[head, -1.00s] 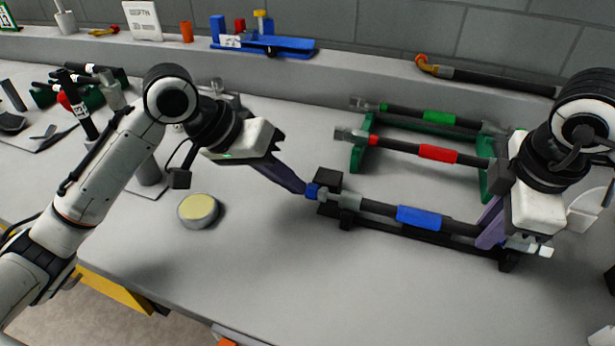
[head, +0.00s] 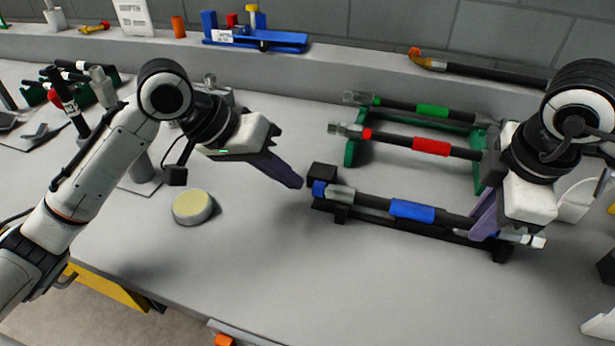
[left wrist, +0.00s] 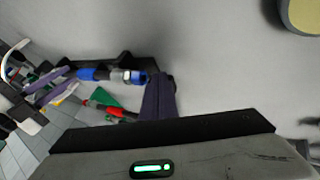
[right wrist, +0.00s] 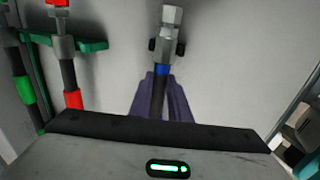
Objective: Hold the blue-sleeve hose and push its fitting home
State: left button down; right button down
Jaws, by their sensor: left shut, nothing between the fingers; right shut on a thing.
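The blue-sleeve hose (head: 412,210) lies along a black cradle (head: 400,227), with its blue sleeve in the middle. Its left-end grey fitting (head: 340,194) has a blue collar (head: 319,188) beside the cradle's black end block (head: 322,171). My right gripper (head: 486,216) is shut around the hose near its right end. In the right wrist view the fingers (right wrist: 162,85) straddle it, below a grey metal fitting (right wrist: 171,22). My left gripper (head: 297,183) is shut and empty, its tips just left of the blue collar with a small gap. The left wrist view shows its fingers (left wrist: 158,92) near the fitting (left wrist: 132,77).
Behind lie a red-sleeve hose (head: 432,147) and a green-sleeve hose (head: 430,110) on a green rack (head: 349,152). A round tin with a yellow top (head: 192,206) stands left of the cradle. The table in front is clear.

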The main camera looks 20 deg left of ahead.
jog(key=shift+d, duration=0.1)
pick_arm(q)
jog(key=a+v, duration=0.1)
jog(key=v, duration=0.9)
jog(key=shift+a, duration=0.25)
pick_arm(e)
jog(key=c, duration=1.6)
grip_release()
